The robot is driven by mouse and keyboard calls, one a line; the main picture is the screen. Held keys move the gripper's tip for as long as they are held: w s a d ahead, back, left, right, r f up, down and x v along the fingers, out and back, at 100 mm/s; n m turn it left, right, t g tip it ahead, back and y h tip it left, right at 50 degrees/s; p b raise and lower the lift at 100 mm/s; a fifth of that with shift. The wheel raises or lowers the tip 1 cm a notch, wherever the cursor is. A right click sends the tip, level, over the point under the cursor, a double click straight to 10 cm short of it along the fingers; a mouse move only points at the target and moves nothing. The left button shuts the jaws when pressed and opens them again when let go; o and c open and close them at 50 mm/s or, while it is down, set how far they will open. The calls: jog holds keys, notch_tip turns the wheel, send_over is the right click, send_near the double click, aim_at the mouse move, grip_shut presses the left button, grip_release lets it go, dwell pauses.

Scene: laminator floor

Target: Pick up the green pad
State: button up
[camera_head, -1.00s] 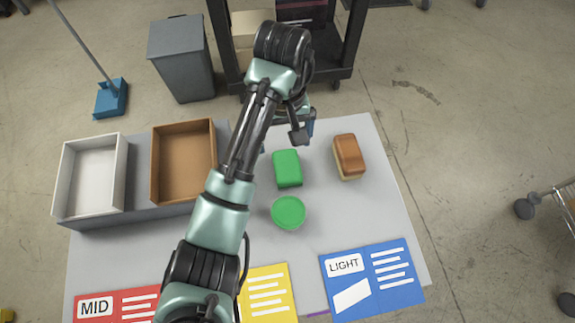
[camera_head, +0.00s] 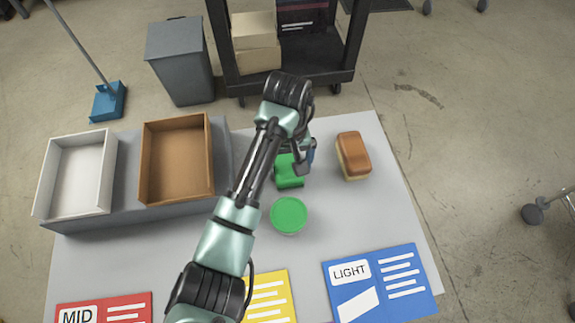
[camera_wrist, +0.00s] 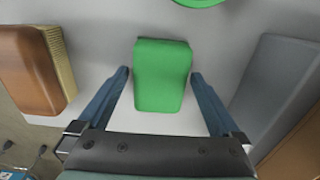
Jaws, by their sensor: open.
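The green pad (camera_wrist: 162,75) is a rounded rectangular block lying on the grey table. In the wrist view it sits between the two blue fingers of my gripper (camera_wrist: 160,85), which is open, with a gap on each side. In the head view the green pad (camera_head: 289,172) is partly covered by my gripper (camera_head: 298,158), which is over its far end. I cannot tell the exact height of the fingers above the table.
A round green lid-like object (camera_head: 289,214) lies just nearer than the pad. A brown-topped block (camera_head: 353,155) stands to the right. A white tray (camera_head: 110,170) and a brown tray (camera_head: 209,160) are at left. Red (camera_head: 130,309), yellow (camera_head: 266,297) and blue (camera_head: 381,283) cards lie in front.

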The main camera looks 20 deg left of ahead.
aim_at(287, 164)
jog(key=c, duration=1.3)
jog(key=shift+o, duration=0.2)
notch_tip(287, 164, up, 9)
jog(key=shift+f+p, duration=0.1)
jog(key=shift+p, duration=0.8)
jog(key=shift+r+p, duration=0.6)
jog(key=shift+r, duration=0.1)
